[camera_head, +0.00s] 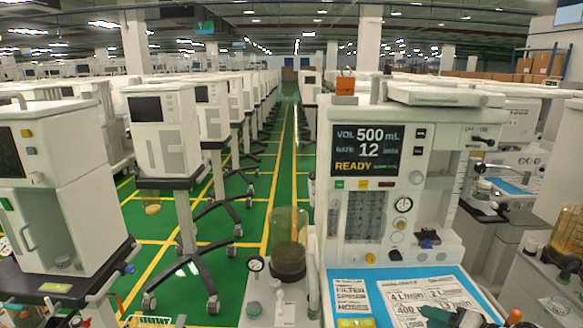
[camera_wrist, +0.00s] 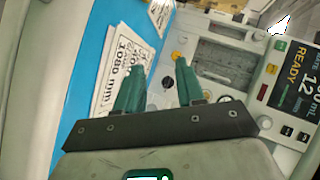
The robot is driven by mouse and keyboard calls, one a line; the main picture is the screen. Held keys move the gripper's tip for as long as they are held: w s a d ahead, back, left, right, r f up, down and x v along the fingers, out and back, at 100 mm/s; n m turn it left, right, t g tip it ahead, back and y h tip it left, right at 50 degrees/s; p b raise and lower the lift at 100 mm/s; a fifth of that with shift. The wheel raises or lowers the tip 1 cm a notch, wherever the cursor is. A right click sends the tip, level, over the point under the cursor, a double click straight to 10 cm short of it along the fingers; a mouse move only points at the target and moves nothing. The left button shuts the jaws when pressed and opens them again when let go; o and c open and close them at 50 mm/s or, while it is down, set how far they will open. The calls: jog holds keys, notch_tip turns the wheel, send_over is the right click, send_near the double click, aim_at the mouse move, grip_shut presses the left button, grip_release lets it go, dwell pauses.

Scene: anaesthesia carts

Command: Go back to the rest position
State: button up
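My gripper (camera_wrist: 161,68) shows in the wrist view with its two green fingers apart and nothing between them. It points toward the cart's blue work surface (camera_wrist: 82,40) and the machine front beside it. In the head view green parts that look like my gripper (camera_head: 440,314) are at the bottom edge, low over the front of the blue surface (camera_head: 327,290). The anaesthesia machine (camera_head: 455,150) stands behind, its screen (camera_head: 378,150) reading 500 mL, 12 and READY. The rest of my arm is mostly out of view.
Printed cards (camera_head: 408,297) lie on the blue surface. A clear canister (camera_head: 289,240) and a gauge (camera_head: 256,264) stand left of it. Another machine (camera_head: 50,180) is at the far left, another cart (camera_head: 560,275) at the right. A green aisle (camera_head: 290,160) runs clear behind.

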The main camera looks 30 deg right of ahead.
jog(key=a+f+n+g+y, duration=0.1)
jog(key=a+f+n+g, duration=0.15)
jog(key=a, duration=0.55)
jog(key=a+f+n+g, duration=0.2)
jog(key=a+f+n, duration=0.15)
jog(key=a, duration=0.35)
jog(key=s+a+r+n+g+h, duration=0.1)
jog(key=s+a+n+g, duration=0.1)
jog(key=s+a+n, duration=0.35)
jog(key=s+a+r+n+g+h, duration=0.1)
jog(key=s+a+n+g, duration=0.1)
jog(key=a, duration=0.7)
jog(key=s+f+g+b, duration=0.2)
jog(key=s+f+b, duration=0.2)
jog(key=f, duration=0.4)
jog(key=s+d+f+g+b, duration=0.1)
jog(key=s+f+g+b, duration=0.1)
jog(key=s+f+b, duration=0.3)
notch_tip(320, 180, down, 3)
jog(key=shift+s+r, duration=0.15)
jog(key=shift+s, duration=0.65)
jog(key=shift+o, duration=0.3)
